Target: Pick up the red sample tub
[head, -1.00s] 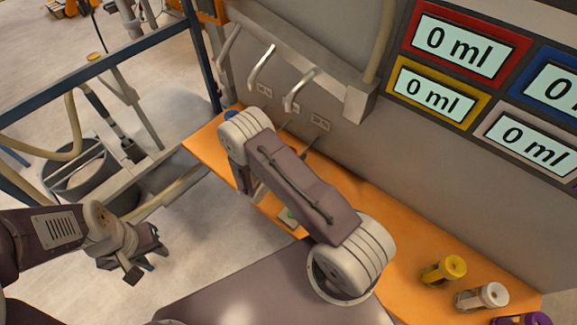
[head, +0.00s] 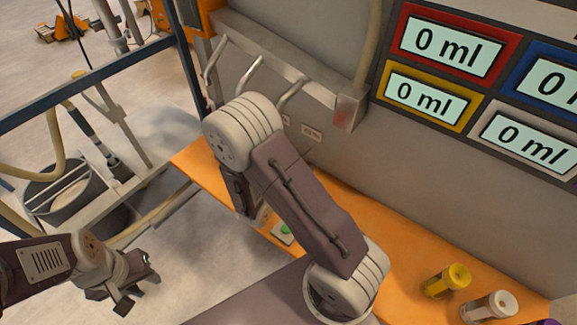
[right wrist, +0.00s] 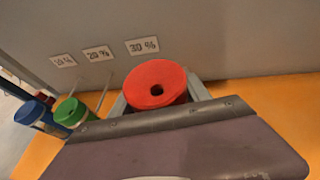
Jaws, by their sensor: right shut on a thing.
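The red sample tub (right wrist: 155,86) shows in the right wrist view as a round red lid with a dark hole in its middle. My right gripper (right wrist: 158,98) is shut on it, with a grey finger on either side. In the head view my right arm hides the tub and the right gripper. My left gripper (head: 124,287) is empty and open at the lower left of the head view, over the floor and away from the bench.
A green-lidded tub (right wrist: 71,111) and a blue-lidded tub (right wrist: 30,113) stand left of the red one. A yellow tub (head: 447,281) and a white tub (head: 488,307) stand on the orange bench (head: 400,236) at the right. Percent labels mark the grey wall.

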